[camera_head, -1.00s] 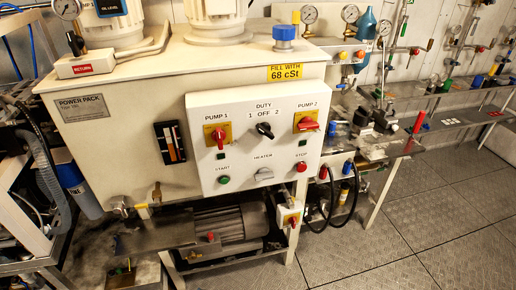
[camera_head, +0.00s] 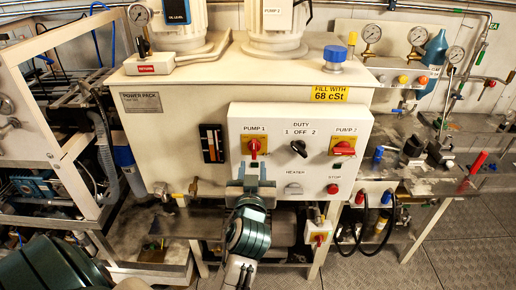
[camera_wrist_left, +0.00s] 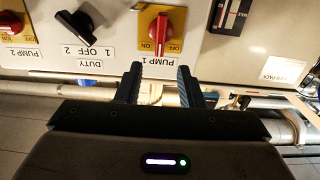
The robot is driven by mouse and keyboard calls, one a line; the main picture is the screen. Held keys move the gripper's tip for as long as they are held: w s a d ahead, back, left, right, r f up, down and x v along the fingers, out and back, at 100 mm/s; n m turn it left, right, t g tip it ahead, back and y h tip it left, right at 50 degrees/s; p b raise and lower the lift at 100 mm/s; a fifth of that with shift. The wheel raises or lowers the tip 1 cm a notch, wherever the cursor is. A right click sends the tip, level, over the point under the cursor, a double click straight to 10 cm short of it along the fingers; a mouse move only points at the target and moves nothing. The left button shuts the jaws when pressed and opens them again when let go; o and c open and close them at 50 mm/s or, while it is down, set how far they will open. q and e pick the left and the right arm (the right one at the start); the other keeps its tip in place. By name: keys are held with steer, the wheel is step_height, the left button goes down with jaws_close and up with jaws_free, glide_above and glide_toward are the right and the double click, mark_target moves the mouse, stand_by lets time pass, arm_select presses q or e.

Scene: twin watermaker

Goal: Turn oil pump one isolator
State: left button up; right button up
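The pump 1 isolator is a red rotary handle (camera_head: 254,147) on a yellow plate, at the left of a white control panel (camera_head: 275,121). The handle stands roughly upright. My left gripper (camera_head: 252,170) is just below the isolator in the head view. In the left wrist view its two fingers (camera_wrist_left: 159,70) are apart with nothing between them, short of the handle and roughly in line with it. My right gripper is not in view.
The black duty switch (camera_head: 298,148) and red pump 2 isolator (camera_head: 343,148) are right of pump 1 on the panel. The red stop button (camera_head: 332,188) is lower right. My arm hides the start button area. Pipework and a valve (camera_head: 193,187) lie below left.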

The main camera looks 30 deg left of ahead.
mark_target(254, 148)
arm_select(q)
steer(key=x, duration=0.9)
steer(key=shift+d, duration=0.1)
jaws_close()
